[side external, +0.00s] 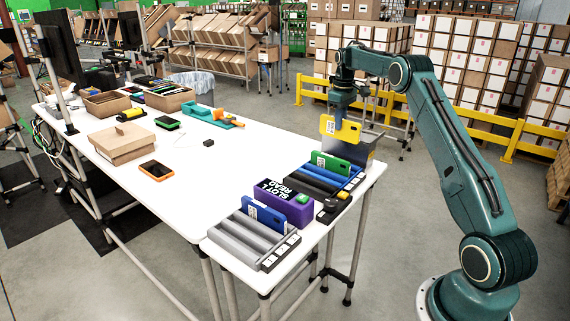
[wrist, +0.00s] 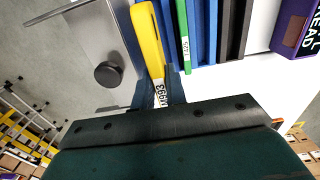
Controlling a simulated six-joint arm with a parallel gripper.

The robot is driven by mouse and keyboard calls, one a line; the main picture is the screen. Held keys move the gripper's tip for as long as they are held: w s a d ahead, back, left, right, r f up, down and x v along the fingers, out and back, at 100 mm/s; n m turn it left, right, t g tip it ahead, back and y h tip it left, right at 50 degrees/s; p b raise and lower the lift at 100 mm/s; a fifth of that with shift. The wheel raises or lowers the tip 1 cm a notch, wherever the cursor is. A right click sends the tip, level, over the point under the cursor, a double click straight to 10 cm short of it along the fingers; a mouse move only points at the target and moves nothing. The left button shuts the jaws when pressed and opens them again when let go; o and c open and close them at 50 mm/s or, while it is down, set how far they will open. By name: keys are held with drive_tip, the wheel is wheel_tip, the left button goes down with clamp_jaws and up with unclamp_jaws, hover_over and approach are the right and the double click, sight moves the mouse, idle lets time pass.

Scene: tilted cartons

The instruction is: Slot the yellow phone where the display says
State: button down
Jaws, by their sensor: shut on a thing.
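The yellow phone (side external: 340,129) with a white label hangs in my gripper (side external: 340,108), above the right end of the table. In the wrist view the yellow phone (wrist: 148,42) is edge-on between the fingers of my gripper (wrist: 160,90). A slotted rack with blue and black dividers (side external: 318,185) holds a green phone (side external: 330,161) and lies below and left of it. A grey slotted rack (side external: 245,238) holds a blue phone (side external: 264,213). A purple box with white lettering (side external: 283,205) stands between the racks; its wording is only partly legible.
A grey metal bin (side external: 362,150) stands at the table's right end, close to the held phone. An orange-edged phone (side external: 155,170), cartons (side external: 120,143) and a teal holder (side external: 200,114) are further left. The middle of the white table (side external: 215,180) is clear.

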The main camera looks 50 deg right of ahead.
sight(339, 137)
drive_tip(key=shift+a+f, duration=0.15)
drive_tip(key=shift+f, duration=2.95)
drive_tip(key=shift+f, duration=0.3)
drive_tip(key=shift+f, duration=2.15)
drive_tip(key=shift+f, duration=0.35)
drive_tip(key=c, duration=1.3)
unclamp_jaws()
drive_tip(key=shift+c, duration=0.2)
